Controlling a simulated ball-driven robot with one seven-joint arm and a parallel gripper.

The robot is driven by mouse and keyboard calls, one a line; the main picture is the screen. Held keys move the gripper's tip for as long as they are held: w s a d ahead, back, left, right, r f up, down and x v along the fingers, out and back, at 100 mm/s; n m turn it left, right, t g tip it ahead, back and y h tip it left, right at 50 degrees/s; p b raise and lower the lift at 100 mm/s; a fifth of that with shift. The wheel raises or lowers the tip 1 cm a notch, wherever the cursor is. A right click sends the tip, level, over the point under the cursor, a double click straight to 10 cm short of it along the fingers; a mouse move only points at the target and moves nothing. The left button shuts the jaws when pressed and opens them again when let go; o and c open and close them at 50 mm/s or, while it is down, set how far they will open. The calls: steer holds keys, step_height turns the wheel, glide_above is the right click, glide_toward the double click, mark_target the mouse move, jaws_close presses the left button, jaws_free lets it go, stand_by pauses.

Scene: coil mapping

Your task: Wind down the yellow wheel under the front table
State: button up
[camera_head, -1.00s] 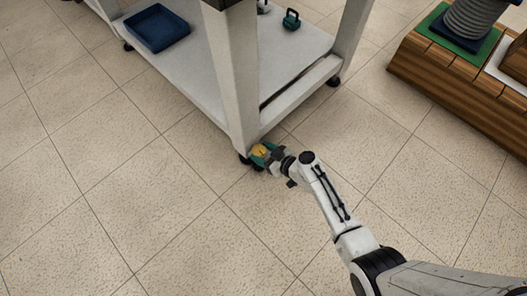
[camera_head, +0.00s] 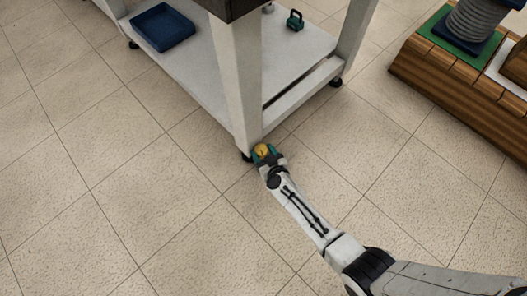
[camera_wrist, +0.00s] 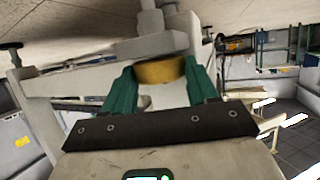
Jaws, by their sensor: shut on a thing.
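The yellow wheel (camera_head: 262,151) is at the foot of the front table's near leg (camera_head: 241,90), close to the floor. In the wrist view the yellow wheel (camera_wrist: 160,70) sits on a grey stem below the table frame. My gripper (camera_head: 266,155) is at the wheel, and its teal fingers (camera_wrist: 162,80) stand one on each side of the rim, shut on it. The front table (camera_head: 190,60) is white, with a lower shelf. The underside of the wheel is partly hidden by the fingers.
A blue tray (camera_head: 162,27) and a small teal weight-like object (camera_head: 295,20) are on the lower shelf. A wooden platform (camera_head: 440,75) with a grey coil (camera_head: 474,18) stands at the right. The tiled floor at left and front is clear.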

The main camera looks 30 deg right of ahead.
steer(key=o, duration=1.1)
steer(key=shift+c, duration=0.2)
steer(key=p+v, duration=0.4)
steer(key=v, duration=0.7)
